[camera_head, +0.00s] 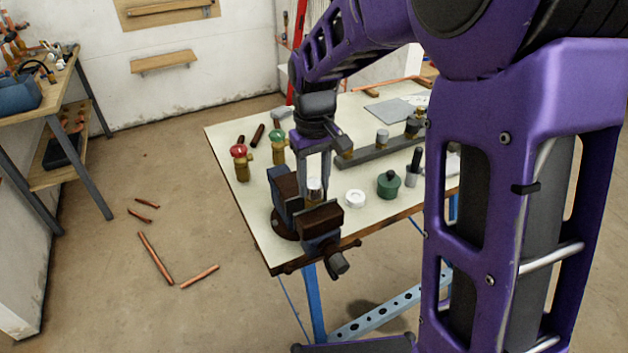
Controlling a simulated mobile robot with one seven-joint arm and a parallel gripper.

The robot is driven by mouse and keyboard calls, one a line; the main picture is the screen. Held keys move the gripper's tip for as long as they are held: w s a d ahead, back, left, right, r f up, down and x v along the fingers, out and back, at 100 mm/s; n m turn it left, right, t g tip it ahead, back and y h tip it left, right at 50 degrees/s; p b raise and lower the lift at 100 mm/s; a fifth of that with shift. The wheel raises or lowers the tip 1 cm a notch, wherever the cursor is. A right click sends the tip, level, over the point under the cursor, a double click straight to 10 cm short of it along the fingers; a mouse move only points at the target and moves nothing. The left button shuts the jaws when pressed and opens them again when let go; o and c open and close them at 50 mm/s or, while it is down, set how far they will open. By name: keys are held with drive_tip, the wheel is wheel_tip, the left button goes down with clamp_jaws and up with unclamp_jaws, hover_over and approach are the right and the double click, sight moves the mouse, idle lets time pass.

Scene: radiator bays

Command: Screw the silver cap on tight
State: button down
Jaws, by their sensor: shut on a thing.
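My gripper (314,184) points straight down over the vise at the front left of the table, with its fingers shut on the silver cap (314,187). The silver cap is a small shiny cylinder sitting between the vise's jaws. The vise (321,220) is dark with brown jaws and is fixed near the table's front corner. What the cap sits on is mostly hidden by the vise and my fingers, so I cannot tell how tightly it is seated.
On the table (231,158) stand a red-topped brass valve (241,165), a green-topped valve (278,150), a white ring (355,198), a green pot (388,184) and a grey bar with fittings (375,153). Copper pipes (155,258) lie on the floor. A workbench (60,90) stands left.

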drive_tip(key=m, duration=0.6)
drive_tip(key=shift+m, duration=0.3)
drive_tip(key=m, duration=0.7)
drive_tip(key=shift+m, duration=0.3)
drive_tip(key=c, duration=0.6)
unclamp_jaws()
